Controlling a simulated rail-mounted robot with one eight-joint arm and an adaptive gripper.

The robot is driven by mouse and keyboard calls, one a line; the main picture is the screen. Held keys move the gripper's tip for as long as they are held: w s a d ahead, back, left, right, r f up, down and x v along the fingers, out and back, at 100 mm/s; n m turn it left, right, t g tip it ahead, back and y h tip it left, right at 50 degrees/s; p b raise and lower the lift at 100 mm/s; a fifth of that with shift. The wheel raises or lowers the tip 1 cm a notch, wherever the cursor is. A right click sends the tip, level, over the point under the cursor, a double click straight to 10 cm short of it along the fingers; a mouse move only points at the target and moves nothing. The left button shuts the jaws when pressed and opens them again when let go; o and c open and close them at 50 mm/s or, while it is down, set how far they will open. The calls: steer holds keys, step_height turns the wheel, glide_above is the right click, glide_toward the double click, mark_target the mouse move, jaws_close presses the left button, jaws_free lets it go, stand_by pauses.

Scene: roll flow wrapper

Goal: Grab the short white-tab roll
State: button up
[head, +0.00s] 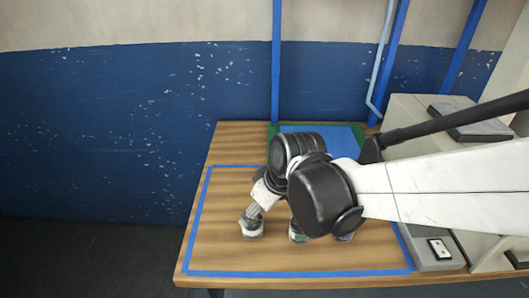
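My gripper (250,217) points down over the wooden table at the left of my arm, with its tips at or just above a small grey-and-white roll (253,232). I cannot tell whether it touches the roll or how far its fingers are apart. A second small roll (298,237) with a bit of green stands to the right, partly under my arm. A third roll (343,238) shows only its lower edge below my wrist. The tab colours and roll heights are too small or hidden to tell, so I cannot say which is the short white-tab roll.
Blue tape (292,273) outlines an area on the wooden table (225,255). A blue panel with a green edge (272,131) lies at the back. A light grey machine (400,110) with a small switch plate (440,248) stands at the right. The table's front left is clear.

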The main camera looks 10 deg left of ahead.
mark_target(255, 231)
steer(key=shift+b+x, duration=0.75)
steer(key=shift+x, duration=4.35)
steer(key=c, duration=1.4)
